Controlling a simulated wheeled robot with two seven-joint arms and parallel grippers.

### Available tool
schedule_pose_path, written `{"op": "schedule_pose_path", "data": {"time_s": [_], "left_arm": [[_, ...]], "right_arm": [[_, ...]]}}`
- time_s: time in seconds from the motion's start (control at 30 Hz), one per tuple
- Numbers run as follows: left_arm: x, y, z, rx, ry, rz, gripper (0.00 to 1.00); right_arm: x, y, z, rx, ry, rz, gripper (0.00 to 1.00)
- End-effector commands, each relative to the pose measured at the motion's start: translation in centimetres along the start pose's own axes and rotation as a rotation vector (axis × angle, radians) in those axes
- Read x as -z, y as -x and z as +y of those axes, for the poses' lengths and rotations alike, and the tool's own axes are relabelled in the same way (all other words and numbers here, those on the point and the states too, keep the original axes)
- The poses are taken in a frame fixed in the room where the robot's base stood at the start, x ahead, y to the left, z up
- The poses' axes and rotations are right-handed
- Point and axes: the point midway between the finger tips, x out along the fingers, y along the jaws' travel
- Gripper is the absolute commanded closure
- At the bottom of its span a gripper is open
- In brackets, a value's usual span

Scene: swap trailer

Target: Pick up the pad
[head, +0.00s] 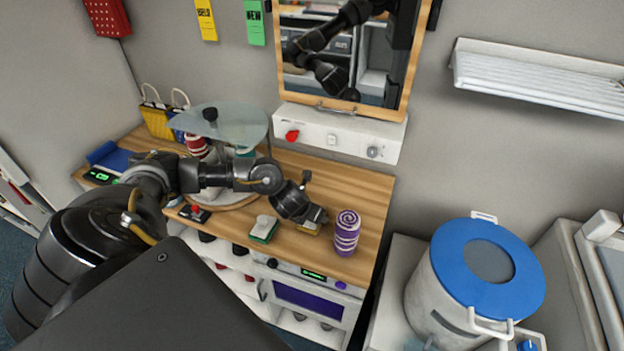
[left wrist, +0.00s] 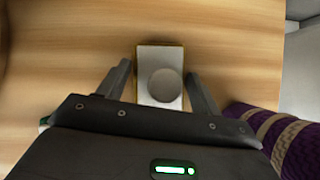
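A small pad with a pale top, a yellow edge and a round grey knob (left wrist: 161,88) lies on the wooden counter (head: 345,188). In the head view only a yellowish part of it (head: 308,229) shows below my left gripper (head: 316,217), which hides the rest. In the left wrist view my left gripper (left wrist: 158,72) is open, one finger on each side of the pad, with small gaps visible. A second pad, green with a white grip (head: 264,229), sits to the left of the gripper. My right gripper is not in view.
A purple striped roll (head: 346,233) stands close to the right of the gripper. A glass-topped stand (head: 235,125) and red-white cans (head: 196,146) are behind the arm. A white control box (head: 340,136) and mirror are on the wall; a blue-lidded pot (head: 520,284) stands right.

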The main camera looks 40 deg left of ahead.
Motion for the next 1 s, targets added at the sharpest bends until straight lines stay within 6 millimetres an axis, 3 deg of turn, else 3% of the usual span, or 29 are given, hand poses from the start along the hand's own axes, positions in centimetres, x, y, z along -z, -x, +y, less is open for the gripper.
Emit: {"op": "schedule_pose_path", "data": {"time_s": [0.13, 0.57, 0.7, 0.93, 1.0], "left_arm": [[0.0, 0.0, 0.0, 0.0, 0.0, 0.0, 0.58], [-0.8, 1.0, 0.0, 0.001, 0.0, -0.003, 0.58], [-2.0, 3.2, 0.3, -0.001, -0.002, -0.006, 0.58], [-2.0, 9.6, 3.8, -0.004, -0.004, -0.005, 0.58], [-1.0, 10.7, 5.4, -0.007, -0.003, -0.002, 0.58]], "right_arm": [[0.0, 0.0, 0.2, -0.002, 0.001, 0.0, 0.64], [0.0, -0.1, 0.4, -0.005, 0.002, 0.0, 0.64], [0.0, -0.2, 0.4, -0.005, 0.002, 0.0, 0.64], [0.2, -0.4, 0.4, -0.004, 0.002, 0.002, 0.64], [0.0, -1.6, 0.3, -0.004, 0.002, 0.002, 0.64]]}}
